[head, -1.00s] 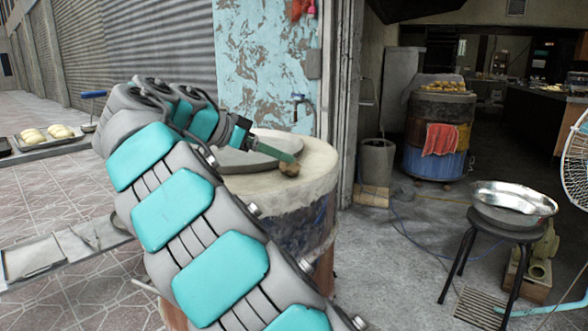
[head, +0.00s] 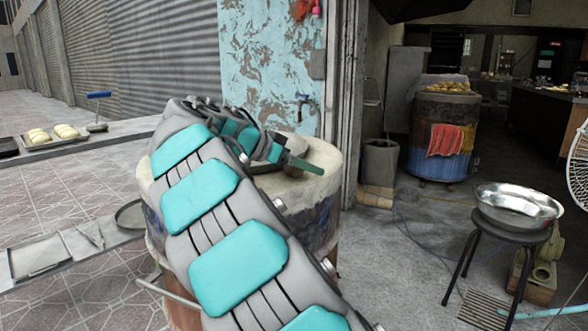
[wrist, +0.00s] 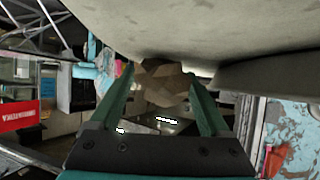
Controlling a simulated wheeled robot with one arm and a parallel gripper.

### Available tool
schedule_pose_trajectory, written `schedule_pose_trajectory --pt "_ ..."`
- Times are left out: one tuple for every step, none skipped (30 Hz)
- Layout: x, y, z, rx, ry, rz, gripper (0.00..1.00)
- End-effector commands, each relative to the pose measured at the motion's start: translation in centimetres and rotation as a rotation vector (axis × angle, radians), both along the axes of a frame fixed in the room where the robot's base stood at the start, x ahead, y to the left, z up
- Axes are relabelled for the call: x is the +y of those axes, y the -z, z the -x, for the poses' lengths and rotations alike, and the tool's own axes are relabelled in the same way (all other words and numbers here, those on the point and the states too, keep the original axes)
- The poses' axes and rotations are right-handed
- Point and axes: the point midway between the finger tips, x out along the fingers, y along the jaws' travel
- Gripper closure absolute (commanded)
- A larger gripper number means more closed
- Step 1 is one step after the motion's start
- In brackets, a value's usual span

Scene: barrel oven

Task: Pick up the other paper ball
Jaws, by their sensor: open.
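A crumpled brown paper ball (wrist: 163,82) shows in the wrist view between the fingertips of my gripper (wrist: 158,88). The two green fingers stand apart, one on each side of it. I cannot tell whether either finger touches it. In the head view my gripper (head: 302,165) is low over the top of the barrel oven (head: 325,180), near a grey round lid. The ball is mostly hidden there behind the fingers. The pale barrel top (wrist: 210,30) fills the upper part of the wrist view, close to the ball.
A metal bowl (head: 514,200) sits on a black stool (head: 478,245) at the right. A peeling blue wall (head: 265,60) stands behind the barrel. Trays with buns (head: 52,133) lie on a ledge at the left. A second barrel (head: 440,130) stands farther back.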

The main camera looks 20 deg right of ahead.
Motion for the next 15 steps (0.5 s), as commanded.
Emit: schedule_pose_trajectory --pt "0.02 -0.02 0.00 0.000 0.000 0.000 0.20" --pt "0.03 -0.03 0.01 0.000 0.000 0.000 0.20" --pt "0.03 -0.04 0.01 -0.001 0.000 0.000 0.20" --pt "0.04 -0.05 0.01 -0.001 0.000 0.000 0.23" --pt "0.03 -0.04 0.01 0.000 0.000 0.000 0.27" --pt "0.04 -0.05 0.01 -0.001 0.000 0.000 0.31" --pt "0.04 -0.05 0.01 -0.001 0.000 0.000 0.35" --pt "0.04 -0.05 0.01 -0.001 0.000 0.000 0.38" --pt "0.05 -0.05 0.01 -0.001 0.000 0.000 0.43" --pt "0.05 -0.06 0.01 -0.001 0.000 0.000 0.46" --pt "0.05 -0.06 0.01 -0.001 0.000 0.000 0.49" --pt "0.05 -0.06 0.01 -0.001 0.000 0.000 0.54" --pt "0.04 -0.06 0.02 -0.001 0.000 0.000 0.57" --pt "0.05 -0.06 0.01 -0.001 0.000 0.000 0.61" --pt "0.05 -0.06 0.01 -0.001 0.000 0.000 0.65"
